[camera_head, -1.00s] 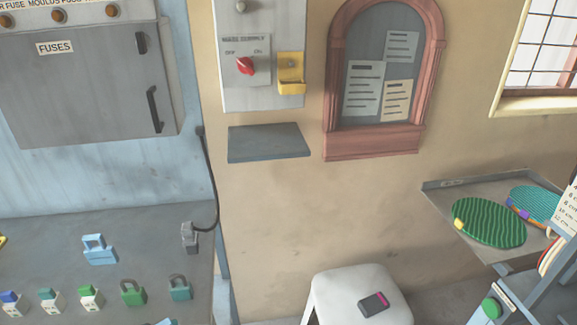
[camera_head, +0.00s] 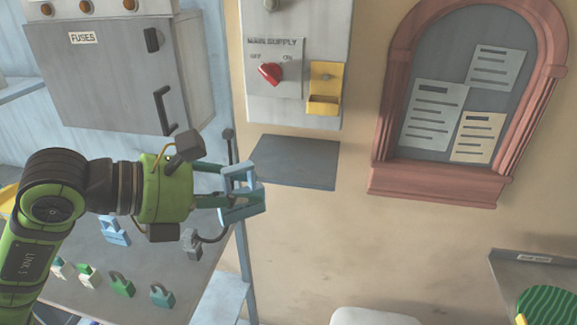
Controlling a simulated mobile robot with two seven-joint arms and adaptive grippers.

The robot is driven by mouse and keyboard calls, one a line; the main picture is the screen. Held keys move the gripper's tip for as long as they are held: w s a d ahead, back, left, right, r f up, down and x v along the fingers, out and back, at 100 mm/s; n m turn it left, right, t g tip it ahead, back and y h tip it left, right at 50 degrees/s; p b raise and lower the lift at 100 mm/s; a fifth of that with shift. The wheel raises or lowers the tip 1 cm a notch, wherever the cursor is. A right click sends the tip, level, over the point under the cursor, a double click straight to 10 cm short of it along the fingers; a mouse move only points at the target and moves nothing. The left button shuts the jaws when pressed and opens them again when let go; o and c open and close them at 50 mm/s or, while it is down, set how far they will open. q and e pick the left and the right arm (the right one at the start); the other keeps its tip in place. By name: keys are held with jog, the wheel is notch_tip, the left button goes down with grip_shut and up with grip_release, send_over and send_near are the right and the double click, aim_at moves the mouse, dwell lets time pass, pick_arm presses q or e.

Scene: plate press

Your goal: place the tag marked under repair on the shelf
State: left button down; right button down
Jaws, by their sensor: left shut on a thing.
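My left gripper (camera_head: 226,186) is shut on a light blue tag-like piece (camera_head: 246,208) with an open, handle-like upper part. No wording can be read on it from here. The grey shelf (camera_head: 295,163) sticks out from the tan wall below the main supply panel and its top is bare. In the picture the held piece is in front of the shelf's left end; I cannot tell whether they touch. A similar light blue piece (camera_head: 115,232) is on the grey bench. My right gripper is not in view.
The main supply panel (camera_head: 258,110) has a red switch (camera_head: 269,74) and a yellow bracket (camera_head: 323,105). A black cable ends in a grey plug (camera_head: 192,243) at the bench edge. Several padlocks lie on the bench. A red-framed notice board (camera_head: 435,184) is right of the shelf.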

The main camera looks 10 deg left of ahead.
pick_arm(q)
notch_tip(320, 180, up, 2)
jog(key=shift+s+r+n+t+y, duration=0.1)
jog(key=shift+r+n+t+y, duration=0.1)
jog(key=shift+n+t+y, duration=0.1)
jog(key=shift+r+p, duration=0.3)
jog(key=shift+p, duration=0.1)
jog(key=w+f+p, duration=0.1)
jog(key=w+p, duration=0.3)
jog(key=w, duration=0.2)
jog(key=w+f+p, duration=0.1)
jog(key=w+p, duration=0.3)
jog(key=w, duration=0.3)
jog(key=w+f+p, duration=0.1)
jog(key=w+p, duration=0.4)
jog(key=w, duration=0.1)
jog(key=shift+w, duration=0.2)
notch_tip(320, 180, down, 3)
jog(key=shift+f+p, duration=0.2)
jog(key=shift+p, duration=0.9)
jog(key=shift+w+f, duration=0.35)
jog(key=shift+f, duration=0.05)
